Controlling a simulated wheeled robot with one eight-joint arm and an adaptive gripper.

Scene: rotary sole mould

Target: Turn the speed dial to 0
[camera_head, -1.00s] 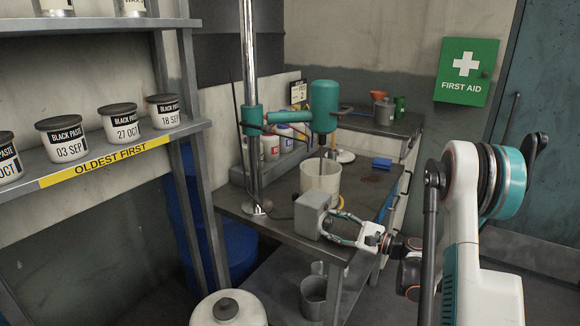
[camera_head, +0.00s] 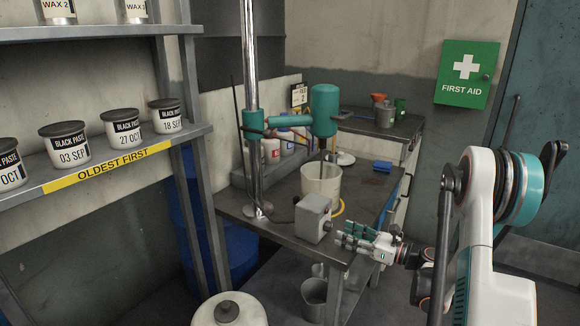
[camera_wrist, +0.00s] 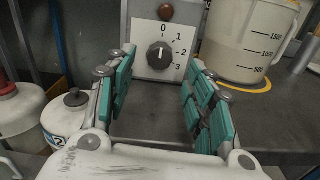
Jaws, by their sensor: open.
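The grey control box (camera_head: 313,219) stands on the front of the bench, and its dial side is partly visible in the head view. In the wrist view the speed dial (camera_wrist: 159,55) is a black round knob on a light plate (camera_wrist: 160,38) marked 0, 1, 2 and 3. Its pale pointer mark is small and looks turned up and slightly right, near 0 or 1; I cannot tell which exactly. My gripper (camera_head: 345,238) is just right of the box. The wrist view shows its teal-padded fingers (camera_wrist: 160,85) open, empty, on either side of the dial and apart from it.
A brown-red button (camera_wrist: 166,11) sits above the dial. A graduated white bucket (camera_head: 321,180) stands behind the box under the teal stirrer (camera_head: 324,108). A cable loops left of the box. White containers (camera_wrist: 65,120) show at left in the wrist view.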

